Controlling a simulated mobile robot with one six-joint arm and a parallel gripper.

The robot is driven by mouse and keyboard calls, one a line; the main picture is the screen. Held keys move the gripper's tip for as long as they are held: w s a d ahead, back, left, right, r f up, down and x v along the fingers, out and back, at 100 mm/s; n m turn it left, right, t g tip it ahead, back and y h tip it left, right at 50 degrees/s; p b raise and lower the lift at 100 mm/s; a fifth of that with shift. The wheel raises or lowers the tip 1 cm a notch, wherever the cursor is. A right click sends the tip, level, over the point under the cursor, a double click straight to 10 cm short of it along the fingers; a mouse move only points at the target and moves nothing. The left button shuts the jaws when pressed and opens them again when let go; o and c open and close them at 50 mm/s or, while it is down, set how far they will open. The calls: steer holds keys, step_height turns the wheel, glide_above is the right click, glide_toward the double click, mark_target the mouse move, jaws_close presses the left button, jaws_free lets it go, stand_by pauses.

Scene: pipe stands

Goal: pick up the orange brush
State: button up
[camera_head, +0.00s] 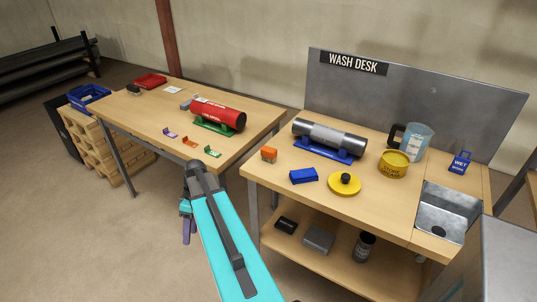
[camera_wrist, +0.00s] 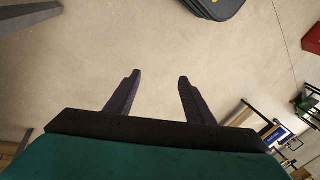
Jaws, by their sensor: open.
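The orange brush (camera_head: 269,154) is a small orange block-like thing near the front left corner of the wash desk (camera_head: 262,177), in the head view. It stands by itself, apart from the blue block. My gripper (camera_wrist: 157,82) is open and empty, with its two dark fingers spread over bare floor in the wrist view. In the head view my gripper (camera_head: 186,222) hangs in front of the gap between the two tables, left of the brush and lower in the picture. The brush does not show in the wrist view.
A blue block (camera_head: 304,176), a yellow disc with a black knob (camera_head: 344,184) and a metal pipe on a blue stand (camera_head: 330,137) are near the brush. A yellow tin (camera_head: 394,164), a jug (camera_head: 417,141) and a sink (camera_head: 447,212) stand farther right. The left table (camera_head: 150,113) holds a red cylinder (camera_head: 217,115).

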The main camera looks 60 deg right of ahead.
steer(key=d+r+m+t, duration=0.1)
steer(key=d+r+t, duration=0.1)
steer(key=d+r, duration=0.75)
steer(key=m+t+h+p, duration=0.3)
steer(key=m+h+p, duration=0.1)
glide_toward(270, 149)
steer(key=v, duration=0.2)
steer(key=shift+s+a+r, duration=0.15)
steer(key=shift+a+r, duration=0.05)
steer(key=shift+f, duration=0.1)
steer(key=shift+p+x, duration=0.75)
steer(key=shift+x, duration=3.55)
steer(key=shift+d, duration=0.15)
steer(key=shift+p+x, duration=1.25)
steer(key=shift+x, duration=1.3)
